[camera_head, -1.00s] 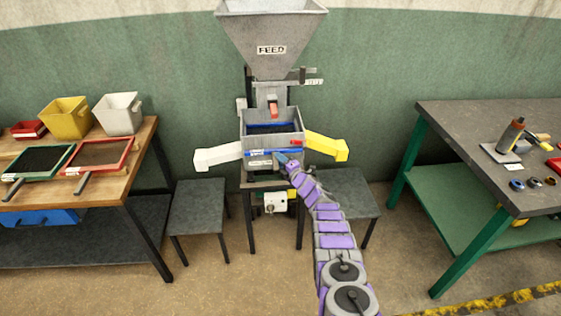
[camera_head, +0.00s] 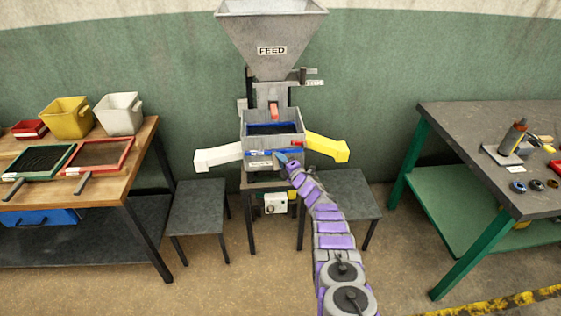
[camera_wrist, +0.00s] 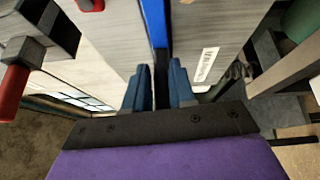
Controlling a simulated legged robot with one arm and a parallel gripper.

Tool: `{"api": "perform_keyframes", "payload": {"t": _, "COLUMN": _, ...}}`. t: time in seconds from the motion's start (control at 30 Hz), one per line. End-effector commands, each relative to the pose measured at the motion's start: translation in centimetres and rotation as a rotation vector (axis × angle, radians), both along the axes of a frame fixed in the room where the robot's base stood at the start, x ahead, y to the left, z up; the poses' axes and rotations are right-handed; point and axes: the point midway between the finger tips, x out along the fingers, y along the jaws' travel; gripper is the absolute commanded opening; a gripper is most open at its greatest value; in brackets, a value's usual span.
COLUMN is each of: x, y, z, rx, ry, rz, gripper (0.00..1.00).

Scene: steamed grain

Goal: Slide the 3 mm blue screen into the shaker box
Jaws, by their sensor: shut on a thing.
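The shaker box (camera_head: 257,143) is a grey open-topped box under the feed hopper. The blue screen's front edge (camera_head: 262,153) runs along a slot across the box front; its blue edge also shows in the wrist view (camera_wrist: 154,18). Dark blue mesh (camera_head: 270,128) shows inside the box. My gripper (camera_head: 283,159) is at the box front. In the wrist view my gripper's blue fingers (camera_wrist: 160,90) are shut on the screen's dark handle, in line with the blue edge. The grip itself is mostly hidden by the fingers. How deep the screen sits is unclear.
A white spout (camera_head: 218,156) and a yellow spout (camera_head: 325,146) stick out at the sides. Grey stools (camera_head: 197,207) stand below. Green- and red-framed screens (camera_head: 103,152) lie on the left bench.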

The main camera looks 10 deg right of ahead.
Motion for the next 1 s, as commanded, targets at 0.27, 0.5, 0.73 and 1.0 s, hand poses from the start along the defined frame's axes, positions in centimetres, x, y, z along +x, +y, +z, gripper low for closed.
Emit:
{"api": "perform_keyframes", "payload": {"t": 0.27, "x": 0.06, "y": 0.31, "z": 0.18, "rx": 0.003, "ry": -0.003, "rz": -0.001, "gripper": 0.00}}
{"api": "perform_keyframes", "payload": {"t": 0.5, "x": 0.09, "y": 0.42, "z": 0.19, "rx": 0.005, "ry": -0.003, "rz": -0.003, "gripper": 0.00}}
{"api": "perform_keyframes", "payload": {"t": 0.73, "x": 0.13, "y": 0.42, "z": 0.20, "rx": 0.006, "ry": -0.003, "rz": -0.005, "gripper": 0.00}}
{"api": "perform_keyframes", "payload": {"t": 1.0, "x": 0.16, "y": 0.35, "z": 0.18, "rx": 0.006, "ry": -0.003, "rz": -0.006, "gripper": 0.32}}
